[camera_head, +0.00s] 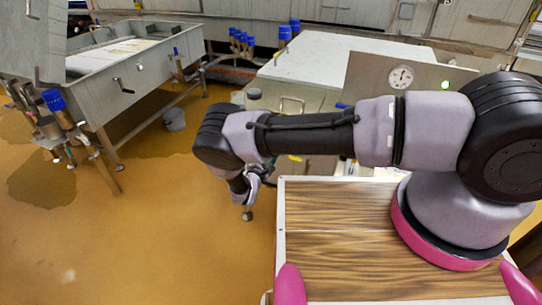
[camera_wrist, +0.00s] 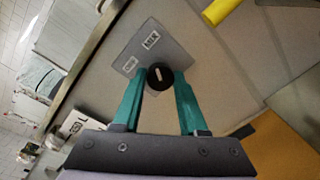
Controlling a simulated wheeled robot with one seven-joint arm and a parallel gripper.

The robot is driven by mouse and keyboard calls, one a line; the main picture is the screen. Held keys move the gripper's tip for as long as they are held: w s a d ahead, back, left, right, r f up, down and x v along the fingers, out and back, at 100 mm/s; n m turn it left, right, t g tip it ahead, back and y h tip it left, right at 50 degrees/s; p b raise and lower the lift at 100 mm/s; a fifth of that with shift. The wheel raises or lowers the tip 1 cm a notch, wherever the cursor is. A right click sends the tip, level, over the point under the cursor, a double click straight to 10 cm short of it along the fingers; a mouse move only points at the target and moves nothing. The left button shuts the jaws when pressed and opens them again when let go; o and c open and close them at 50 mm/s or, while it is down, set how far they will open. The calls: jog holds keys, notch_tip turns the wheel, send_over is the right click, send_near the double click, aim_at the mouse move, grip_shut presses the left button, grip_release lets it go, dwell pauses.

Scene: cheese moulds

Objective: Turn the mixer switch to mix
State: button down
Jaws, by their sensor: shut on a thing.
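The mixer switch is a round black knob (camera_wrist: 160,77) with a short pale mark on its face, on a grey plate (camera_wrist: 172,52). A MIX label (camera_wrist: 151,40) is above the knob in the wrist view, and a second small label (camera_wrist: 130,64), too small to read, is to its left. My gripper (camera_wrist: 158,85) has its two teal fingers on either side of the knob, shut on it. The pale mark runs roughly up and down the picture; which label it points to, I cannot tell. In the head view my gripper (camera_head: 246,187) is low beside the cabinet and the knob is hidden.
A yellow bar (camera_wrist: 220,11) is at the top of the wrist view. A steel vat (camera_head: 135,75) and a bucket (camera_head: 174,120) are at the left. A panel with a round gauge (camera_head: 401,77) is behind my arm. Open floor lies to the left.

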jog(key=shift+c, duration=2.2)
grip_release()
jog(key=shift+s, duration=0.1)
jog(key=v, duration=1)
jog(key=shift+s+a, duration=0.2)
jog(key=shift+s, duration=0.1)
